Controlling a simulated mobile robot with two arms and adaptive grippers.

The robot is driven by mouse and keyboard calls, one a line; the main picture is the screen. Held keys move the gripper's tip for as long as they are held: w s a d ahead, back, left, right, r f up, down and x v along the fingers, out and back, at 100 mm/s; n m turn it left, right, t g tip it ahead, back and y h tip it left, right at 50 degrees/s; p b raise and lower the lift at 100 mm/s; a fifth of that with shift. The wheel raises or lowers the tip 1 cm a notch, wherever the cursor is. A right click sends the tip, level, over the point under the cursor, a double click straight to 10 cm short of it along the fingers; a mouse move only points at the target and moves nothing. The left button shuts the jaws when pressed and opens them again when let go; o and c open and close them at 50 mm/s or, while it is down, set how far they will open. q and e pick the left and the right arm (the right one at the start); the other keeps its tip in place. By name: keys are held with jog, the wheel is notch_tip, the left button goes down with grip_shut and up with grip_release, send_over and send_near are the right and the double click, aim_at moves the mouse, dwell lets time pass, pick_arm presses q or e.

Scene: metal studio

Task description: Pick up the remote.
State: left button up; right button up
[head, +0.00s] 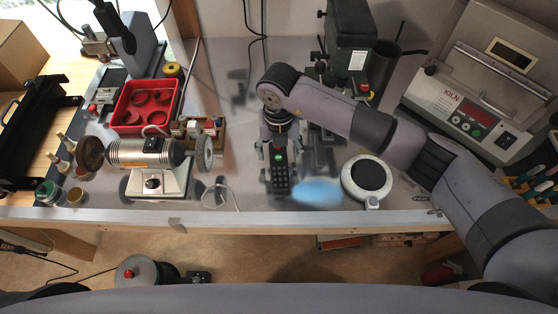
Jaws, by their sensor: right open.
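In the head view a dark remote (280,182) with rows of small keys lies on the workbench, near its front edge. My right gripper (278,150) points down at the remote's far end, with its fingers apart on either side of it. The gripper body hides part of that end. I cannot tell whether the fingers touch the remote. My left gripper is not in view.
A blurred blue object (316,193) lies just right of the remote. Farther right is a round device with a dark top (370,177). A bench grinder (146,155) and a red tray (128,121) stand at left. A kiln (485,85) stands at right.

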jog(key=shift+f, duration=1.25)
jog(key=shift+c, duration=0.5)
jog(key=c, duration=1.2)
